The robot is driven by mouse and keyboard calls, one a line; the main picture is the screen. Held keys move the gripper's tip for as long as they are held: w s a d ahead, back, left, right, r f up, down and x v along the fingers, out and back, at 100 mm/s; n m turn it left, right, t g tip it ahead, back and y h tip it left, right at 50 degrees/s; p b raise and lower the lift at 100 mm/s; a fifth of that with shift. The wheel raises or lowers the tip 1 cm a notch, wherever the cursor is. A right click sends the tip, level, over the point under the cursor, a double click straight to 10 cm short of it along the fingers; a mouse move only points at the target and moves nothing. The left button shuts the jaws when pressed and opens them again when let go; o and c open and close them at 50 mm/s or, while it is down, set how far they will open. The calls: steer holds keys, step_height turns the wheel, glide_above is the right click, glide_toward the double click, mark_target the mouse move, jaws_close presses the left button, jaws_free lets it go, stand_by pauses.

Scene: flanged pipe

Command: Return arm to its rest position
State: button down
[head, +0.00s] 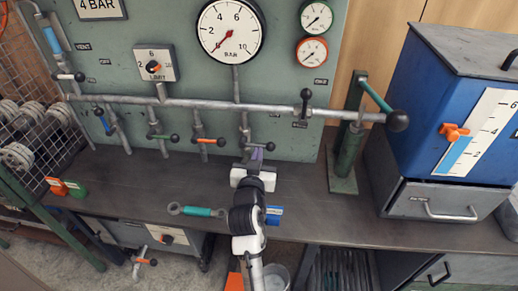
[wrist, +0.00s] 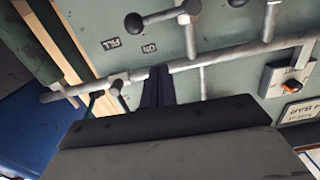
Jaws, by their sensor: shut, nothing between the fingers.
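My gripper (head: 257,152) is shut and empty, its dark fingers together in front of the panel's lower edge, above the bench. In the wrist view its shut fingers (wrist: 157,84) point toward the panel, just beside the grey pipe in the picture; whether they touch it I cannot tell. My arm is stretched forward over the bench. The horizontal grey pipe (head: 275,107) runs across the panel, with several branch pipes and lever valves, and it also shows in the wrist view (wrist: 215,57).
A wrench with a teal handle (head: 197,211) and a blue object (head: 274,212) lie near my arm. A blue tank (head: 455,110) stands at right beside a green pump (head: 349,150). Orange and green blocks (head: 67,187) are at left. The bench's left-middle (head: 140,180) is clear.

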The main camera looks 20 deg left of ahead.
steer(key=shift+v, duration=1.75)
